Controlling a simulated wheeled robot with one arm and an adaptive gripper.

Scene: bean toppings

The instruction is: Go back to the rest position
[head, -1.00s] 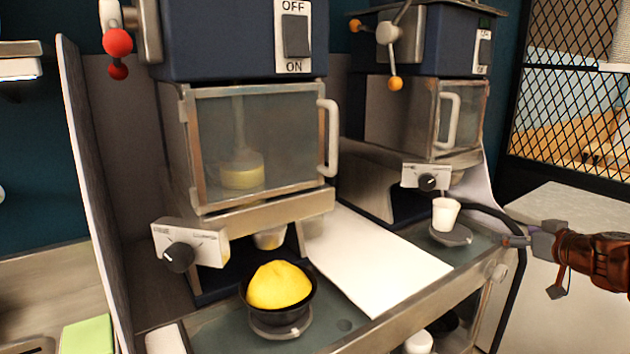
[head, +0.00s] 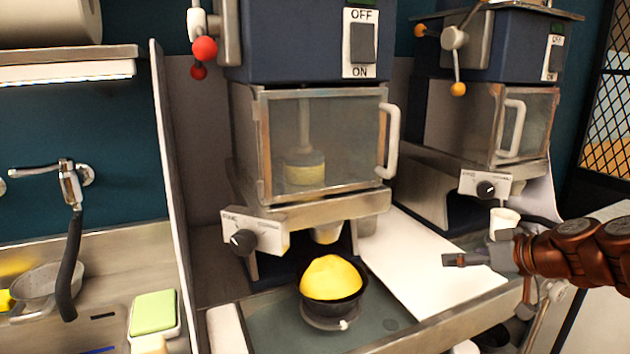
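My gripper (head: 452,260) reaches in from the right edge of the head view, pointing left. It hangs in front of the white board between the two machines and holds nothing that I can see. It is small and side-on, so the gap between its fingers does not show. A black bowl (head: 333,307) heaped with a yellow topping (head: 331,278) sits on a round stand under the left machine (head: 323,150). My gripper is to the right of the bowl, apart from it.
A sink counter (head: 110,262) with a black-hosed faucet (head: 70,230) and a green sponge (head: 154,311) is at the left. A divider panel (head: 172,180) separates it from the machines. A mesh panel (head: 608,110) stands at far right.

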